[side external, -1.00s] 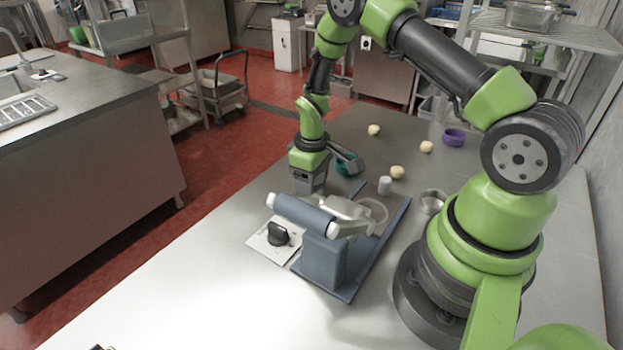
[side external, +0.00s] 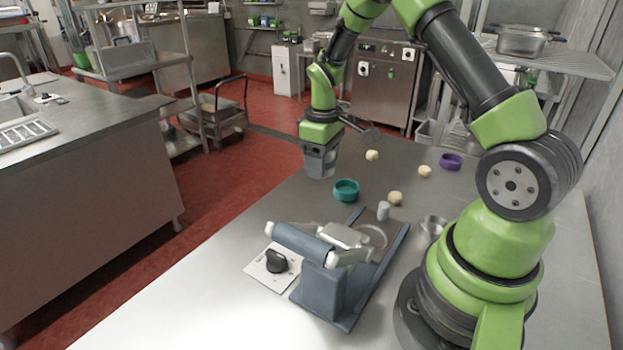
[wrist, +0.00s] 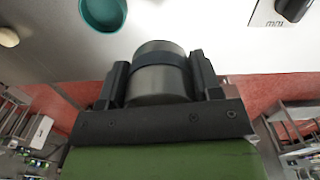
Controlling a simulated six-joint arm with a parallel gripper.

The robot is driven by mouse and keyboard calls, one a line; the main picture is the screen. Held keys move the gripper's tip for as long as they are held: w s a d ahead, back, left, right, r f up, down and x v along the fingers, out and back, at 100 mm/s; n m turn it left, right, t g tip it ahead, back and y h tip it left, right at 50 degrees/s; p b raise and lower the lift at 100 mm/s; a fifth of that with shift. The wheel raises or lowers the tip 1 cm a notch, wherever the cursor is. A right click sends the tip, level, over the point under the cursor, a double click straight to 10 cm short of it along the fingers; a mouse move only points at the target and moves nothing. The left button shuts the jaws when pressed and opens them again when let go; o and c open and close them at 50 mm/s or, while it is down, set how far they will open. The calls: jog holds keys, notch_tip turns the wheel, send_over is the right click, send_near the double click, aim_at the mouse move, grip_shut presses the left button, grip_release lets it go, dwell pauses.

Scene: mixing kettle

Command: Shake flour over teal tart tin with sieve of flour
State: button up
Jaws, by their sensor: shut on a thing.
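The teal tart tin (side external: 346,190) sits on the steel table, empty as far as I can see. It also shows at the top edge of the wrist view (wrist: 103,12). My gripper (side external: 320,165) is shut, above the table, to the left of and behind the tin. In the wrist view its two dark fingers clasp a grey cylinder with a dark band, which I take as the sieve of flour (wrist: 160,88). The sieve's lower end and any flour are hidden from me.
A grey-blue tilting machine (side external: 325,270) stands in front of the tin, with a black knob (side external: 277,261) on a plate beside it. A white cylinder (side external: 383,210), dough balls (side external: 395,198), a purple tin (side external: 451,161) and a metal bowl (side external: 433,227) lie to the right.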

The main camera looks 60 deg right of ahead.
jog(key=shift+s+d+f, duration=0.4)
jog(key=shift+d+f, duration=0.15)
jog(key=shift+d, duration=0.7)
jog(key=shift+s+d+f, duration=0.35)
jog(key=shift+d+f, duration=0.25)
jog(key=shift+d, duration=0.65)
jog(key=shift+s+d+f, duration=0.4)
jog(key=shift+d+f, duration=0.15)
jog(key=shift+d, duration=0.7)
jog(key=shift+a, duration=0.15)
jog(key=shift+w+a, duration=0.4)
jog(key=shift+s+d, duration=0.8)
jog(key=shift+d, duration=0.3)
